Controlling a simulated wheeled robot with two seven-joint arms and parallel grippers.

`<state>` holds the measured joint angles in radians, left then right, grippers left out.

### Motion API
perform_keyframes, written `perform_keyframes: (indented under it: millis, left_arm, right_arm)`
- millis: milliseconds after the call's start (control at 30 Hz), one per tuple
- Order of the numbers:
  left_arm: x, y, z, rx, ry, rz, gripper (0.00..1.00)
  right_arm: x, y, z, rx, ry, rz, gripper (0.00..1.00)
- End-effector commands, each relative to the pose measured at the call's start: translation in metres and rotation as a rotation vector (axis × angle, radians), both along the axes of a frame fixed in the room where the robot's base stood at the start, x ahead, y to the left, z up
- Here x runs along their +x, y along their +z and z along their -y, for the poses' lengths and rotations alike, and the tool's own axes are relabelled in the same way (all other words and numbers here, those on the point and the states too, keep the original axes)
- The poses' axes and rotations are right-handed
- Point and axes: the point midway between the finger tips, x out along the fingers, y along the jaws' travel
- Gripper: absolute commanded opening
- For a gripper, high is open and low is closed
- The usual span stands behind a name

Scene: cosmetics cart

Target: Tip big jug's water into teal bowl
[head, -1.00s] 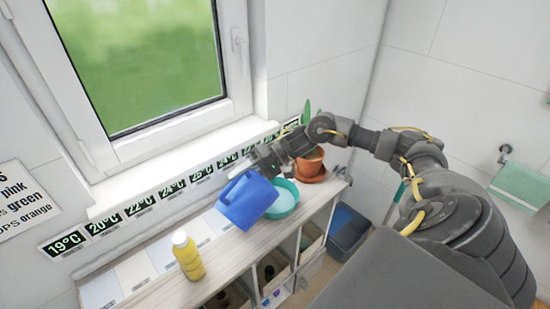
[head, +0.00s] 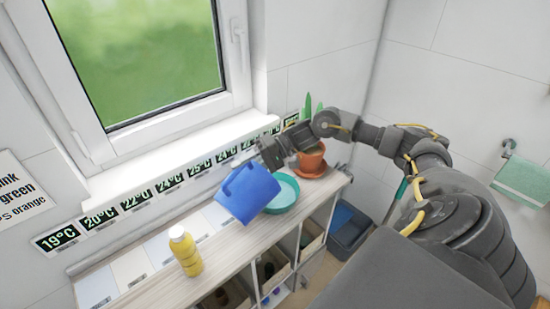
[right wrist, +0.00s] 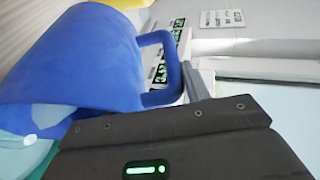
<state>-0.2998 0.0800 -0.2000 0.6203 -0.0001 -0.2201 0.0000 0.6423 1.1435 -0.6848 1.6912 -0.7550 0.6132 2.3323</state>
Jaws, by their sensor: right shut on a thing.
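The big blue jug (head: 247,194) is held tilted in the air, partly over the left side of the teal bowl (head: 286,193). My right gripper (head: 250,158) is shut on the jug's handle. In the right wrist view, the jug (right wrist: 80,55) fills the left side and its handle (right wrist: 165,68) meets the gripper fingers (right wrist: 195,85). The bowl sits on the shelf top, and the jug hides part of it. I cannot make out any water stream. My left gripper is not in view.
A yellow bottle (head: 186,252) stands left on the shelf top (head: 222,258). A terracotta plant pot (head: 312,158) stands just beyond the bowl. The window wall with temperature labels runs behind. A dark bin (head: 350,228) is on the floor at right.

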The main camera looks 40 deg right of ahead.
Motion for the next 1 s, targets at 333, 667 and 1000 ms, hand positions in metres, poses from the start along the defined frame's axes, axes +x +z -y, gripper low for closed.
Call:
perform_keyframes:
  millis: [333, 667, 1000]
  left_arm:
    - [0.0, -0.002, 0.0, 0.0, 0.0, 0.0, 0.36]
    - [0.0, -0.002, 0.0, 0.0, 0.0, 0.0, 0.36]
    - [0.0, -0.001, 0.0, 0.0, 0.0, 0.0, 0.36]
  right_arm:
    - [0.001, 0.002, 0.005, 0.021, -0.001, 0.001, 0.0]
    - [0.001, 0.003, 0.009, 0.037, 0.0, -0.002, 0.0]
    - [0.002, 0.006, 0.02, 0.079, 0.0, -0.006, 0.0]
